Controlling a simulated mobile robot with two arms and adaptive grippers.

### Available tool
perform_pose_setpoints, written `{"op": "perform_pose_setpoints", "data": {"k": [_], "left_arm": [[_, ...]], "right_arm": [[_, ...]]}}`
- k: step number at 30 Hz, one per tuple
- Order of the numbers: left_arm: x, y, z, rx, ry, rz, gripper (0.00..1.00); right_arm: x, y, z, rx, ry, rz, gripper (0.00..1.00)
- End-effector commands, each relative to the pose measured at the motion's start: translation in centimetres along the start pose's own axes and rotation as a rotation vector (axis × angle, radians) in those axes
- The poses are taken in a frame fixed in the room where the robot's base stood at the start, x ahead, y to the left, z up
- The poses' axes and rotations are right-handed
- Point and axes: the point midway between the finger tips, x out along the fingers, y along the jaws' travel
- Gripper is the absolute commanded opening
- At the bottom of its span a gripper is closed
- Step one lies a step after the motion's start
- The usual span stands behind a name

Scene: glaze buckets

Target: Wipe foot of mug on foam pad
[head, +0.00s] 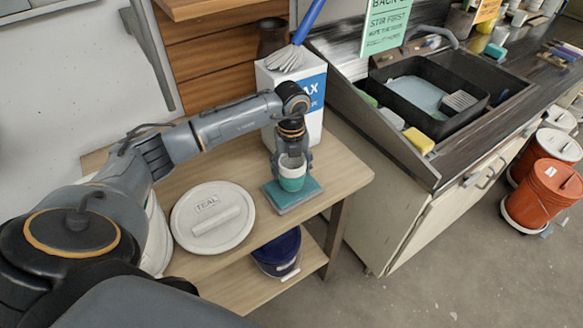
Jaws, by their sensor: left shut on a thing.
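The mug (292,181) is white at the top and teal at the lower part. My left gripper (291,163) points down and is shut on it. The mug is upright over the teal foam pad (281,204), which lies near the right end of the wooden table. The mug's foot is at or just above the pad; I cannot tell if they touch. My right gripper is not in view.
A round white lid marked TEAL (213,217) lies left of the pad. A white wax box (311,118) stands behind, with a blue-handled brush (287,56) on top. A dark blue bucket (277,252) is on the lower shelf. The sink counter (445,162) is at right.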

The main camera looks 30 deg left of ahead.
Motion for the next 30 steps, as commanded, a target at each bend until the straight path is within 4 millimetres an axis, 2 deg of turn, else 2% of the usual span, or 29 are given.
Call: {"op": "perform_pose_setpoints", "data": {"k": [15,30], "left_arm": [[0.6,0.1,0.0,0.000,0.000,0.000,0.15],[0.5,3.0,-1.2,-0.001,0.000,0.001,0.15]], "right_arm": [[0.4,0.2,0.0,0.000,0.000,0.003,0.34],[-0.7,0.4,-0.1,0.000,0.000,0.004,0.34]]}}
